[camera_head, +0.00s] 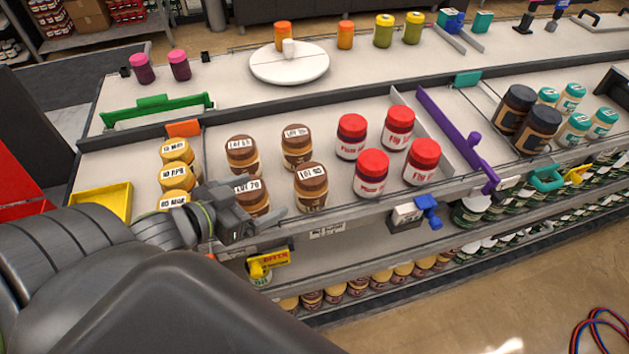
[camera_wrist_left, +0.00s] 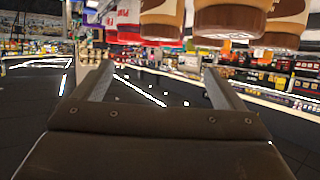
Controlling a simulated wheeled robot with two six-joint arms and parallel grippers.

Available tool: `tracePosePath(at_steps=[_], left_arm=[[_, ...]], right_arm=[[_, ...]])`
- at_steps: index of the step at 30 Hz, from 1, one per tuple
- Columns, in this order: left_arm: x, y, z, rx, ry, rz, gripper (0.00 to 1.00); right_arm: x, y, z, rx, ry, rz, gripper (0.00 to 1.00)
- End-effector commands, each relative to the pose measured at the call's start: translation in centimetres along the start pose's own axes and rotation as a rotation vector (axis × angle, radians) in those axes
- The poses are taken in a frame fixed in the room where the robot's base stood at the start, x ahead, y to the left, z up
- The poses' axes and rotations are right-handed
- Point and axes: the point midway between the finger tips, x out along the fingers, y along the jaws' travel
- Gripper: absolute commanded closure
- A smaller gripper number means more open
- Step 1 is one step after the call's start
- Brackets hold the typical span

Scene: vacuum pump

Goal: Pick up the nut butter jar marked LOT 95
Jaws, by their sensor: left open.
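Several nut butter jars with brown lids and white lid labels stand in one shelf section. The front right jar (camera_head: 311,187) has a label that seems to read LOT 95, though it is small. The front left jar (camera_head: 252,197) seems to read LOT 70 and is partly hidden by my gripper. The back jars (camera_head: 242,155) and (camera_head: 297,146) have labels I cannot read surely. My left gripper (camera_head: 268,224) is open and empty at the shelf's front edge, near the front jars. In the left wrist view its fingers (camera_wrist_left: 157,78) are apart, with jar bodies (camera_wrist_left: 228,18) above.
Red-lidded jars (camera_head: 371,172) stand just right of the brown-lidded ones. Yellow-lidded jars (camera_head: 174,177) stand to their left, close to my arm. A purple divider (camera_head: 452,128) lies farther right. A white turntable (camera_head: 289,66) stands behind. A yellow tag (camera_head: 270,262) hangs below my gripper.

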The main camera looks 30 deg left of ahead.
Motion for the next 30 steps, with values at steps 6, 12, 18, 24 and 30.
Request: tracePosePath(at_steps=[6,12,18,24,30], left_arm=[[3.2,0.0,0.4,0.001,0.006,0.0,0.09],[5.7,0.0,0.3,-0.001,0.005,-0.001,0.09],[8.1,0.0,-0.1,-0.005,0.003,-0.002,0.09],[9.3,0.0,0.0,-0.001,-0.001,-0.001,0.09],[10.7,0.0,-0.2,-0.006,0.001,0.0,0.09]], right_arm=[[2.5,-0.2,1.9,0.003,-0.025,0.001,0.64],[4.3,-0.4,1.0,0.001,-0.01,0.0,0.64],[4.8,-0.5,-0.1,-0.001,0.009,-0.001,0.64],[4.8,-0.5,0.3,0.0,0.004,0.0,0.64],[4.3,-0.4,0.7,0.001,-0.003,0.0,0.64]])
